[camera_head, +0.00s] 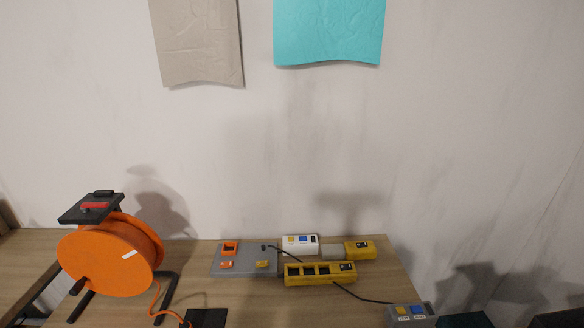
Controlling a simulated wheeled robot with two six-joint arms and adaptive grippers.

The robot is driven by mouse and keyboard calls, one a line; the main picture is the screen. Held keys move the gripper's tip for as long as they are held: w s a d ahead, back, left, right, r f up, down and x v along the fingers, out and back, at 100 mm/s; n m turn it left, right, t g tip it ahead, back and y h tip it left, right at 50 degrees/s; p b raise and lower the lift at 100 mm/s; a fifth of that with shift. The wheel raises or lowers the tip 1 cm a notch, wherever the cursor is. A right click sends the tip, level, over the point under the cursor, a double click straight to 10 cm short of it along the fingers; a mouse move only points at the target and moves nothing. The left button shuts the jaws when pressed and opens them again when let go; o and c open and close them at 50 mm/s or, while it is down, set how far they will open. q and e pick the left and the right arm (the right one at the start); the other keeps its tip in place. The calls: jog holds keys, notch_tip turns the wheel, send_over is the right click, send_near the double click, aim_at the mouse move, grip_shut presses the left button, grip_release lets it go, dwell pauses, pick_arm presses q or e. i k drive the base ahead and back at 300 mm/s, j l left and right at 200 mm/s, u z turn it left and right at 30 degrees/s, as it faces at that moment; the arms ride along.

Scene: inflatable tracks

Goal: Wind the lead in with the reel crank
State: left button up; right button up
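A large orange cable reel (105,255) stands at the left of the table on a dark stand (165,298). A short dark cylinder (77,287) juts out at its lower front; it may be the crank handle, but I cannot tell for sure. An orange lead (156,298) comes off the reel's lower right side and runs down to a black flat piece (207,318) at the front edge of the picture. Neither of my grippers shows in the head view.
A black plate with a red part (95,207) tops the reel. A grey board (245,260), a white socket block (300,244), yellow strips (320,273) and a grey box (410,315) with a black cable lie right of it on the wooden table (200,290). A wall stands behind.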

aim_at(119, 257)
jog(key=k+j, duration=0.1)
jog(key=j, duration=0.5)
jog(key=k+j+z, duration=0.1)
jog(key=j, duration=0.45)
jog(key=k+j+z, duration=0.1)
jog(key=j, duration=0.5)
jog(key=k+j, duration=0.25)
jog(key=j, duration=0.3)
jog(key=k+j+z, duration=0.1)
jog(key=j, duration=0.45)
jog(key=k+j, duration=0.25)
jog(key=j, duration=0.3)
jog(key=k+j+z, duration=0.15)
jog(key=j, duration=0.4)
jog(key=k+j, duration=0.25)
jog(key=j, duration=0.3)
jog(key=i+u, duration=0.2)
jog(key=u, duration=0.25)
jog(key=i+l+u, duration=0.2)
jog(key=u, duration=0.25)
